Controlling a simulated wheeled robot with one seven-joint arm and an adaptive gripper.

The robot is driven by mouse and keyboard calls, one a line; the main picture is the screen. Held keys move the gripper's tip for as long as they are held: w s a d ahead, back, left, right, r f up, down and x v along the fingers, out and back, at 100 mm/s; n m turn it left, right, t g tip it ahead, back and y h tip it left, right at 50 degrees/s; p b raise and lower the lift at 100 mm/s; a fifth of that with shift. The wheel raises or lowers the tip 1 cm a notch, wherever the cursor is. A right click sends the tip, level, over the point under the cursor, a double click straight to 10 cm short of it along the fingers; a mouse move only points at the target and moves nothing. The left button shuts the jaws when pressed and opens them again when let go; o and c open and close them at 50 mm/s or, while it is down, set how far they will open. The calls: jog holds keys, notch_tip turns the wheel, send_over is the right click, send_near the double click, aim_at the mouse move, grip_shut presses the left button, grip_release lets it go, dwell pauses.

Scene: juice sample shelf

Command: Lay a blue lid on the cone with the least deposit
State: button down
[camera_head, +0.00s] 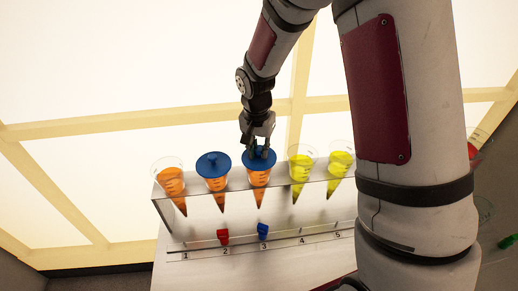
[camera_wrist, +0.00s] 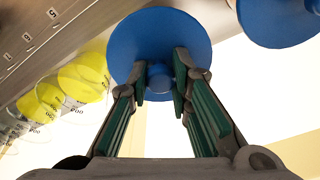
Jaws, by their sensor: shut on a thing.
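My gripper (camera_head: 261,151) is shut on the knob of a blue lid (camera_head: 246,159). This lid is at the mouth of the middle orange cone (camera_head: 258,179), above the number 3; I cannot tell whether it rests on the rim. In the wrist view the fingers (camera_wrist: 160,86) close on the knob of the round lid (camera_wrist: 125,40). A second blue lid (camera_head: 212,163) lies on the orange cone (camera_head: 217,185) to the left. The far-left orange cone (camera_head: 171,181) and two yellow cones (camera_head: 300,169), (camera_head: 340,163) on the right are uncovered. Deposit levels are too small to tell.
The cones stand in a clear shelf (camera_head: 198,206) with numbers along its base. A red marker (camera_head: 223,236) is near 2 and a blue marker (camera_head: 263,231) near 3. My arm covers the shelf's right end. Red and green items show at the far right.

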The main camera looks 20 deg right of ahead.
aim_at(257, 160)
jog(key=c, duration=1.4)
grip_release()
jog(key=shift+c, duration=0.2)
notch_tip(257, 160, up, 11)
jog(key=b, duration=0.1)
jog(key=s+r+n+t, duration=0.2)
jog(key=s+r+n, duration=0.2)
jog(key=s, duration=0.8)
jog(key=s+r+n+t, duration=0.2)
jog(key=s+r+n, duration=0.2)
jog(key=s+r, duration=0.5)
jog(key=s, duration=0.3)
jog(key=shift+y, duration=0.4)
jog(key=shift+w, duration=0.2)
